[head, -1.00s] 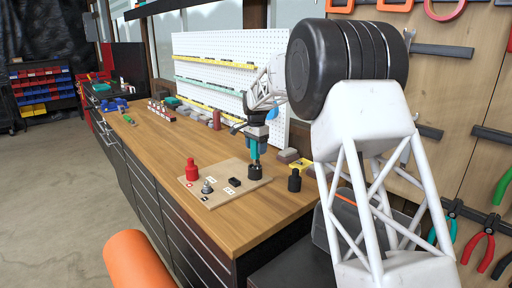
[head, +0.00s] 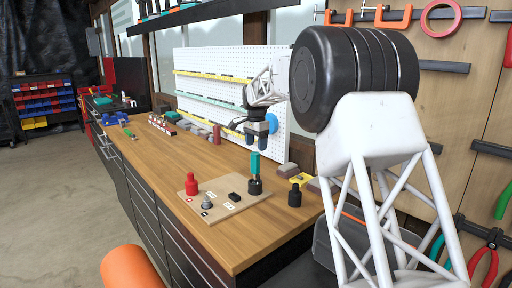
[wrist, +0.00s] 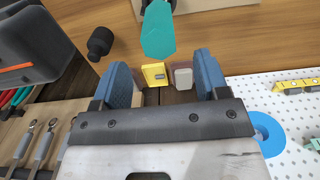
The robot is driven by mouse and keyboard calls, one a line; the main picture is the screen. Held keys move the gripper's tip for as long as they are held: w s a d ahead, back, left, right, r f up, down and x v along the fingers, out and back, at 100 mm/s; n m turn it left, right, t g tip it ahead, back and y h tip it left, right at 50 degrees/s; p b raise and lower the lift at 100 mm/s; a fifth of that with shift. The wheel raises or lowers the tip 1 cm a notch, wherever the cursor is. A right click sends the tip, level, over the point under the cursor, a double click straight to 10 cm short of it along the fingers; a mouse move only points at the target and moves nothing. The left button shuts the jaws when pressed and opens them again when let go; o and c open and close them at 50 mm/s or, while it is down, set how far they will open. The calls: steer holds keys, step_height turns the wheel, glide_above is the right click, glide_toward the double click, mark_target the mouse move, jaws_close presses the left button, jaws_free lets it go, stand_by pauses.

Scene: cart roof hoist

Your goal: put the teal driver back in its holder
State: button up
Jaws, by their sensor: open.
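The teal driver (head: 254,163) stands upright with its lower end in a black round holder (head: 255,187) at the right corner of a wooden board (head: 214,207). In the wrist view the driver's teal handle (wrist: 158,32) shows beyond the gap between the fingers, with its lower end out of frame. My gripper (head: 257,139) is above the driver, open and empty, with a small gap to the handle's top. In the wrist view its two blue finger pads (wrist: 161,62) are wide apart with nothing between them.
The board also carries a red knobbed piece (head: 191,184), a silver piece (head: 207,201) and a small black block (head: 234,197). A black knobbed piece (head: 294,194) and a yellow block (head: 300,179) stand to the right. A white pegboard (head: 220,85) stands behind. The bench's left front is clear.

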stand_by(0.7)
steer(key=shift+s+d+r, duration=0.3)
steer(key=shift+s, duration=0.05)
steer(key=s+d+r+n, duration=0.1)
steer(key=s+d+r, duration=0.1)
steer(key=s+d, duration=0.6)
steer(key=s+d+r+n+t, duration=0.1)
steer(key=s+d+r+n, duration=0.15)
steer(key=s, duration=0.95)
steer(key=s+d+r+n, duration=0.1)
steer(key=s+d+r, duration=0.1)
steer(key=s+d, duration=0.65)
steer(key=s+d+f+n, duration=0.1)
steer(key=s+f, duration=0.3)
steer(key=s, duration=0.7)
steer(key=s+d+f+n+t, duration=0.1)
steer(key=s+d+f+n, duration=0.1)
steer(key=s, duration=1)
steer(key=s+d+f+n, duration=0.1)
steer(key=s+d+f, duration=0.2)
steer(key=s, duration=0.9)
step_height(320, 180, down, 3)
steer(key=shift+d+r+t, duration=0.2)
steer(key=shift+d+t, duration=0.1)
